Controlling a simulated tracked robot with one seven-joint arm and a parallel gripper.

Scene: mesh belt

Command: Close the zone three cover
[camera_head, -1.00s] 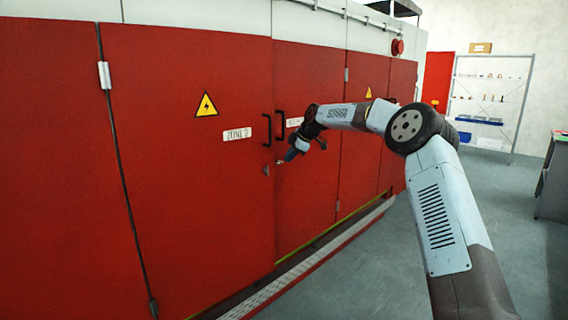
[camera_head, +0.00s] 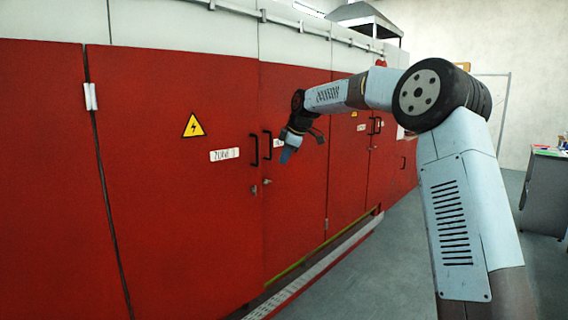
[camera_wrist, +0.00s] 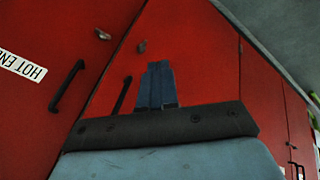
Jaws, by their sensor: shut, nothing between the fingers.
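The zone cover (camera_head: 180,220) is a tall red door panel with a yellow warning triangle, a white label and a black bar handle (camera_head: 254,150) at its right edge. Its label (camera_head: 224,154) is too blurred to read surely now. It stands nearly in line with the red door to its right; I cannot tell if it is fully flush. My gripper (camera_head: 286,157) is shut and empty, in front of that right-hand door, just right of the seam. In the wrist view my gripper's fingers (camera_wrist: 158,75) point at red panels with two black handles and small metal latches.
A pale ledge (camera_head: 318,265) runs along the cabinet's foot. A grey bench (camera_head: 546,190) stands at the right. The grey floor between is clear.

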